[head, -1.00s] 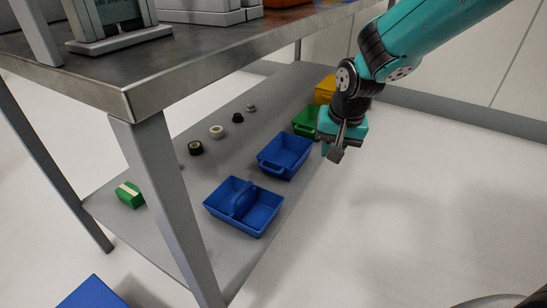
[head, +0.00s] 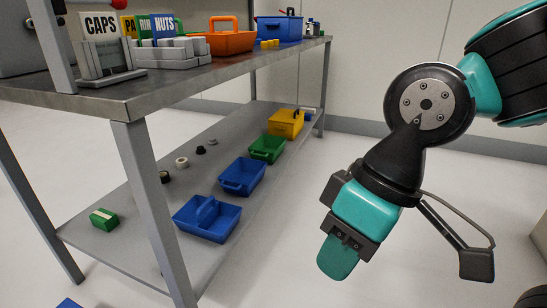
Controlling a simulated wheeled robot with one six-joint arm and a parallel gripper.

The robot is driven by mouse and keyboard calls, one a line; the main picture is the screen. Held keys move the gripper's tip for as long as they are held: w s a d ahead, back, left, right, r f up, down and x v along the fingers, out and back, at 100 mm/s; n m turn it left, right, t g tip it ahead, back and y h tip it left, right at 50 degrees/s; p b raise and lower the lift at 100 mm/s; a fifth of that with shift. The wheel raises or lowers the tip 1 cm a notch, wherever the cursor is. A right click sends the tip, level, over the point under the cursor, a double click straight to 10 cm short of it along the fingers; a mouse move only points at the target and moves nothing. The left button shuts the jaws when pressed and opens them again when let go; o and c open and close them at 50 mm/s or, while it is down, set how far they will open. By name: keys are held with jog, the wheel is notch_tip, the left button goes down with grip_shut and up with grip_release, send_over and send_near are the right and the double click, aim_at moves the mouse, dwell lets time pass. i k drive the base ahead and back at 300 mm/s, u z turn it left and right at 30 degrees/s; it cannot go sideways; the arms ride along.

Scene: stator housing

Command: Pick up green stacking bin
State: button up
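The green stacking bin (head: 268,151) sits on the lower shelf of the workbench, between a blue bin and a yellow bin. Its open top faces up and no gripper touches it. My gripper (head: 338,258) is to the right of the shelf, in front of it in the picture, pointing downward and well apart from the green bin. Its teal and black parts are seen at an angle, so how far its fingers are apart is unclear. No bin is in it.
Nearby on the lower shelf (head: 130,240) are a blue bin (head: 241,176), a blue divided tote (head: 207,220), a yellow bin (head: 286,123), a green box (head: 104,219) and several small rings. The workbench top (head: 150,95) overhangs this shelf. The floor right of it is open.

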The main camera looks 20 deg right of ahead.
aim_at(268, 148)
jog(key=z, duration=0.65)
jog(key=i, duration=0.7)
jog(key=z, duration=0.8)
jog(key=i, duration=1.55)
jog(key=u, duration=1.35)
jog(key=i, duration=1.05)
jog(key=u, duration=0.2)
